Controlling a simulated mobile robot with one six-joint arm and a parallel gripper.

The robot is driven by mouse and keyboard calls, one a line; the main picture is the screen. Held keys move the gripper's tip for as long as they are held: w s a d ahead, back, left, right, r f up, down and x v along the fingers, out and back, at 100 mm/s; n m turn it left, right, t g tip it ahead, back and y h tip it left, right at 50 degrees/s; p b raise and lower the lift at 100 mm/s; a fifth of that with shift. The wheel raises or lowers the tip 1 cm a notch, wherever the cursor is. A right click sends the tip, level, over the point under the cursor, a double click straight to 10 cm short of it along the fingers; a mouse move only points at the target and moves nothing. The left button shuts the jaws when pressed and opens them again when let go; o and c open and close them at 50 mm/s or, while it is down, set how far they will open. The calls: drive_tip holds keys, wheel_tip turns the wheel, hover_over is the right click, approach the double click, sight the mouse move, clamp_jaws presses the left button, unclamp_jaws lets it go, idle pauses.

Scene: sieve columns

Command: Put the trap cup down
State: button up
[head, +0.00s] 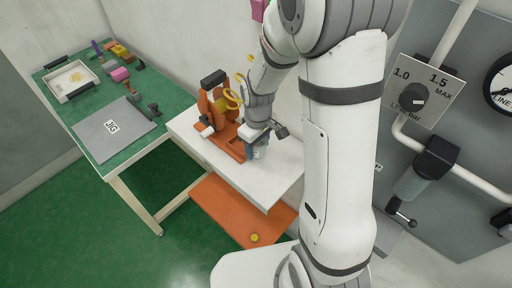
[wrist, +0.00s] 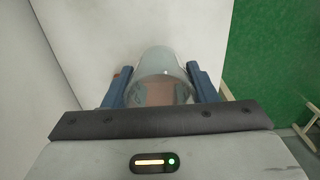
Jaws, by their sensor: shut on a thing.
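The trap cup (wrist: 160,72) is a clear, greyish cup with something brownish showing low in it. In the wrist view it sits between the two blue fingers of my gripper (wrist: 158,88), which are shut on it. In the head view my gripper (head: 258,146) is low over the white bench top (head: 188,127), beside the orange stand. The cup shows there only as a small bluish patch (head: 260,153), partly hidden by the gripper. I cannot tell whether its base touches the bench.
An orange stand (head: 232,146) with a yellow loop is left of my gripper. A green table (head: 92,118) at the left holds a white tray (head: 88,87), a grey JIG plate (head: 100,139) and several small parts. An orange shelf (head: 228,212) is below. A wall panel (head: 430,60) stands right.

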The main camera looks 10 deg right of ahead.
sight(258, 154)
drive_tip(key=shift+d+f, duration=0.15)
drive_tip(key=shift+f, duration=2.15)
drive_tip(key=shift+f, duration=0.15)
drive_tip(key=o, duration=1)
drive_tip(key=shift+c, duration=0.2)
